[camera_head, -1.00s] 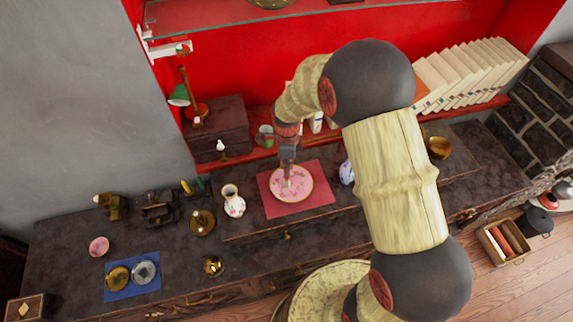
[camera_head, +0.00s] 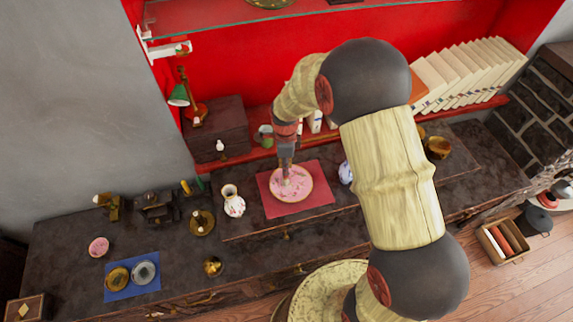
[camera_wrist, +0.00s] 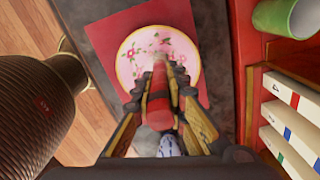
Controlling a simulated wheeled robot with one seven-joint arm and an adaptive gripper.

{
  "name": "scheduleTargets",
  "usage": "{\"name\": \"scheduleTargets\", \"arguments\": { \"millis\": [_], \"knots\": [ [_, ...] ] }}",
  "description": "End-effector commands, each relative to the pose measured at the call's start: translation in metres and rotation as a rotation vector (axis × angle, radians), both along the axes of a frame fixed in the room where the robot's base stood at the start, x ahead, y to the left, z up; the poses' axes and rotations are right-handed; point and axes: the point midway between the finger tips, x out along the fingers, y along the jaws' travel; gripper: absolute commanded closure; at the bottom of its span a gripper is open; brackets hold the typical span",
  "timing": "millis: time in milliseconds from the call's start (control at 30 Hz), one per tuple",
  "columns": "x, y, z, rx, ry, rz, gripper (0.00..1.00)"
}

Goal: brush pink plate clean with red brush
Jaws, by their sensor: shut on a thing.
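The pink plate (camera_head: 298,190) has a gold rim and a flower pattern. It lies on a red mat (camera_head: 318,208) on the dark cabinet top. My gripper (camera_head: 286,160) is above the plate and points down. In the wrist view my gripper (camera_wrist: 160,100) is shut on the red brush (camera_wrist: 158,110), whose head end reaches over the pink plate (camera_wrist: 140,58). The bristles are blurred in the wrist view, and I cannot tell whether they touch the plate.
A white flowered vase (camera_head: 233,203) stands left of the mat, and a blue and white vase (camera_head: 346,172) stands right of it. A green mug (camera_head: 265,134) and a dark box (camera_head: 219,128) are behind. Brass pieces and a blue mat (camera_head: 133,290) lie to the left.

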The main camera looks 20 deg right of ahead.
Motion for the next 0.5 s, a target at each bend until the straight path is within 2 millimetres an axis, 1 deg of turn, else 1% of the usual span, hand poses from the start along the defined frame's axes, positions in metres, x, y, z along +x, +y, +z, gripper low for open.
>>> {"name": "scheduleTargets", "arguments": {
  "millis": [100, 367, 500],
  "knots": [
    [-0.007, -0.001, -0.001, 0.0, 0.002, 0.0, 1.0],
    [-0.006, -0.011, 0.0, 0.0, 0.003, 0.0, 1.0],
    [-0.008, -0.013, 0.0, 0.0, 0.003, 0.001, 1.0]
  ]
}}
